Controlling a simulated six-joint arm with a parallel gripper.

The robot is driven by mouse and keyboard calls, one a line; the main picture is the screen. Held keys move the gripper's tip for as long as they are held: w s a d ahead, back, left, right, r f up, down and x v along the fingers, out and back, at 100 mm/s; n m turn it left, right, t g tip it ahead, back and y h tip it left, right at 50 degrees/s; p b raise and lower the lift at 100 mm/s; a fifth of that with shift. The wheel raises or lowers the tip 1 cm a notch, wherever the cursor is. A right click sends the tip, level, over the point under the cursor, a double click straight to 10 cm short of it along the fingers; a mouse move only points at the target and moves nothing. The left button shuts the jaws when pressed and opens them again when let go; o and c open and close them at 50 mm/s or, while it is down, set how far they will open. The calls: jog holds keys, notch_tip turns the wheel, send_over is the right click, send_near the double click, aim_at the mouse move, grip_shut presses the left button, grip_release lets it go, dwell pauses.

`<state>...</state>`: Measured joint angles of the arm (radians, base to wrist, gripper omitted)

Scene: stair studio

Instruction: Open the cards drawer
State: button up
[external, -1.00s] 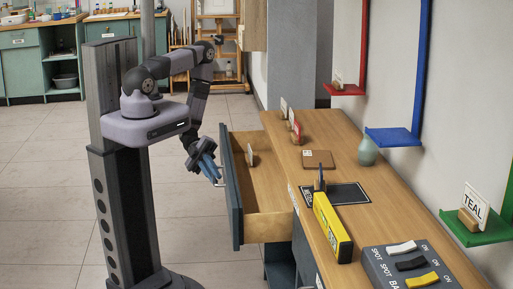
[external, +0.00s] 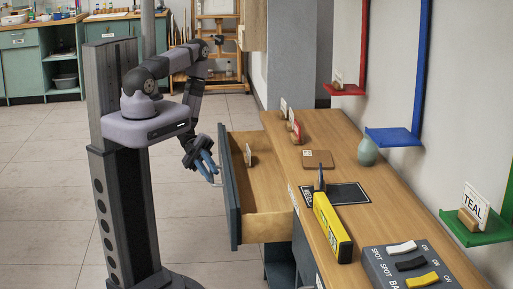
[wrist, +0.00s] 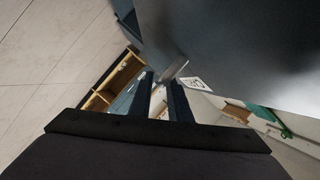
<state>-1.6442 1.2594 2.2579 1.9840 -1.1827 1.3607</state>
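The drawer (external: 265,228) with a dark blue-grey front (external: 229,195) stands far out from the wooden desk. A small card in a wooden holder (external: 248,156) is inside it. My gripper (external: 208,173) is at the outer side of the drawer front, by its metal handle (external: 217,184). In the wrist view, my gripper (wrist: 161,78) has its two dark fingers apart, with the metal handle (wrist: 173,69) at their tips. I cannot tell whether they touch it. A white label with blurred lettering (wrist: 195,83) shows beside the handle.
Red (external: 345,90), blue (external: 393,137) and green (external: 478,228) shelves are on the wall. The floor left of the drawer is clear.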

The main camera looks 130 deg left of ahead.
jog(key=shift+b+v, duration=0.3)
jog(key=shift+v, duration=2.45)
jog(key=shift+c, duration=0.7)
